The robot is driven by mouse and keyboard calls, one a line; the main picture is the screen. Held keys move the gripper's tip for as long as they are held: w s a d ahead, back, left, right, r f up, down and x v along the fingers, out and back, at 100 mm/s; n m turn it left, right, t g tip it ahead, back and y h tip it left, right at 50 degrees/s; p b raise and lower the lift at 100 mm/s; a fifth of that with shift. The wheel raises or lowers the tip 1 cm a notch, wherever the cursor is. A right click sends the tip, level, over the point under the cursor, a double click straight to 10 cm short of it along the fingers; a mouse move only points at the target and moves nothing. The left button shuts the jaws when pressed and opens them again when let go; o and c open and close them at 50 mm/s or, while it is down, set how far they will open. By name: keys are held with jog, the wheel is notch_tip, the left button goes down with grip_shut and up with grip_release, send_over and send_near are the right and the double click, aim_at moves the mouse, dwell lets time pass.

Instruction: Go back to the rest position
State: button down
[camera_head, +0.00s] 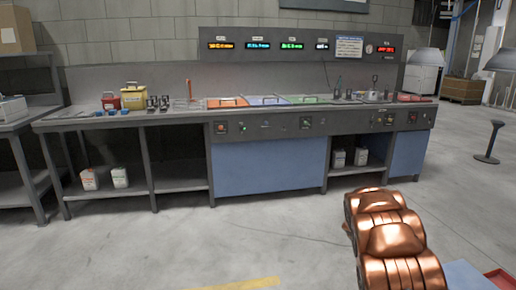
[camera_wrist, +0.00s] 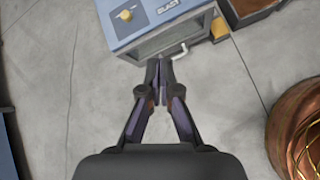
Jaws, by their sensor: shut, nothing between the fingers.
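My gripper (camera_wrist: 158,78) shows in the wrist view, its two dark fingers shut together with nothing between them. The fingertips lie in front of the lower edge of a blue and grey cabinet (camera_wrist: 150,30) marked "BLAST", with a yellow knob (camera_wrist: 126,14), a window and a pale handle (camera_wrist: 172,52). I cannot tell whether the fingertips touch the cabinet. My gripper does not show in the head view.
A long workbench (camera_head: 265,124) with coloured basins, a control panel and displays stands along the back wall. Containers sit on its lower shelves. A dark post (camera_head: 492,140) stands at the right. A brown bin (camera_wrist: 245,8) is beside the cabinet. Grey floor (camera_head: 150,245) lies open before the bench.

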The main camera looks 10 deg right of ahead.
jog(key=s+a+r+m+y+p, duration=0.2)
jog(key=s+a+r+m+p, duration=0.25)
jog(key=a+r, duration=0.65)
jog(key=s+a+r+m+y+p, duration=0.1)
jog(key=s+a+r+m+p, duration=0.4)
jog(key=a+r, duration=0.65)
jog(key=s+a+r+m+y+p, duration=0.1)
jog(key=s+a+r+y+p, duration=0.2)
jog(key=s+a+r+p, duration=0.3)
jog(key=s+a+r+m+y+p, duration=0.2)
jog(key=s+a+r+p, duration=0.4)
jog(key=s+a+r, duration=0.4)
jog(key=s+a+y, duration=0.1)
jog(key=s+a, duration=0.3)
jog(key=a, duration=0.3)
jog(key=shift+s+a+p, duration=0.25)
jog(key=shift+p, duration=0.05)
jog(key=shift+d, duration=0.1)
